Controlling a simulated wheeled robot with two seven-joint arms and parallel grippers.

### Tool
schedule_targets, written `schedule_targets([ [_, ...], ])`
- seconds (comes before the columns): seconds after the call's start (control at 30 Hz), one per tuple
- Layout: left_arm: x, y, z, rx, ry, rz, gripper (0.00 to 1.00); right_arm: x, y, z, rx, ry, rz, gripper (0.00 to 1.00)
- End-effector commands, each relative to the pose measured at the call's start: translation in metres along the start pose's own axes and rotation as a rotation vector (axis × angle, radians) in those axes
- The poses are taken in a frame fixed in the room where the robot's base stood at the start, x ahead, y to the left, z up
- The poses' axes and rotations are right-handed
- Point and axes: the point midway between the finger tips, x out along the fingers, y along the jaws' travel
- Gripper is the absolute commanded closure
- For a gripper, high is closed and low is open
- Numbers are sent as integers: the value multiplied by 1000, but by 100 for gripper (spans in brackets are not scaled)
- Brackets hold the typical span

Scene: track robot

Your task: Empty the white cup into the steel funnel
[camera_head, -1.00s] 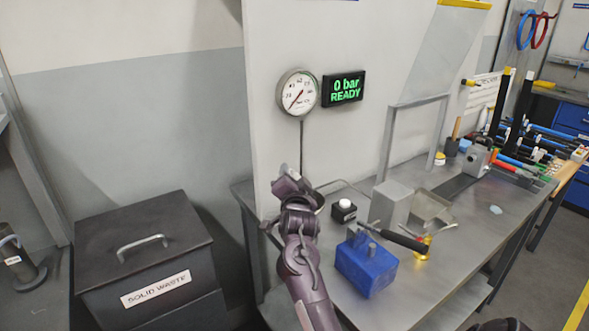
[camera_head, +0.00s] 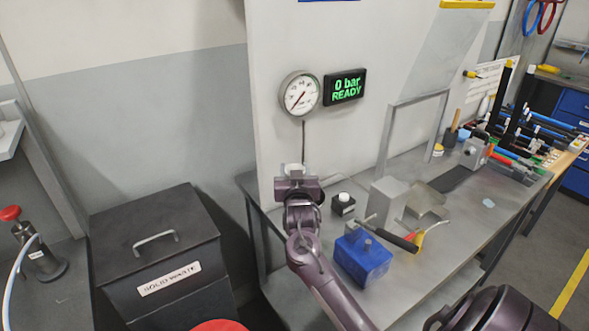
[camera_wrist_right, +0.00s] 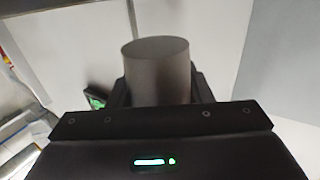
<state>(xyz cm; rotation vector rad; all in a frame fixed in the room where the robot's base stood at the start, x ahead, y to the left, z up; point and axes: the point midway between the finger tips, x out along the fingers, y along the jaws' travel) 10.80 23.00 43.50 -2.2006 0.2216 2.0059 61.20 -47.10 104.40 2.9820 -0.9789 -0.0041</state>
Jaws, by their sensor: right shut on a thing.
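My right gripper (camera_head: 297,188) is at the end of the purple arm, in front of the white wall panel at the bench's left end. It is shut on a pale cup (camera_head: 293,170), which is small and partly hidden in the head view. In the right wrist view the cup (camera_wrist_right: 157,72) is a plain cylinder, shaded grey, standing between the dark fingers; its inside cannot be seen. I cannot make out a steel funnel in either view. My left gripper is not in view.
A steel bench (camera_head: 440,255) holds a blue block (camera_head: 362,262), a black button box (camera_head: 343,205), a grey box (camera_head: 385,205) and a hammer-like tool (camera_head: 398,241). A black solid waste bin (camera_head: 155,240) stands left. A gauge (camera_head: 300,94) hangs on the panel.

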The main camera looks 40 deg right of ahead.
Motion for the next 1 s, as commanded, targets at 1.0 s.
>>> schedule_targets([
  [1.0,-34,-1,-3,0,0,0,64,0,0,-39,4,1,0,76],
])
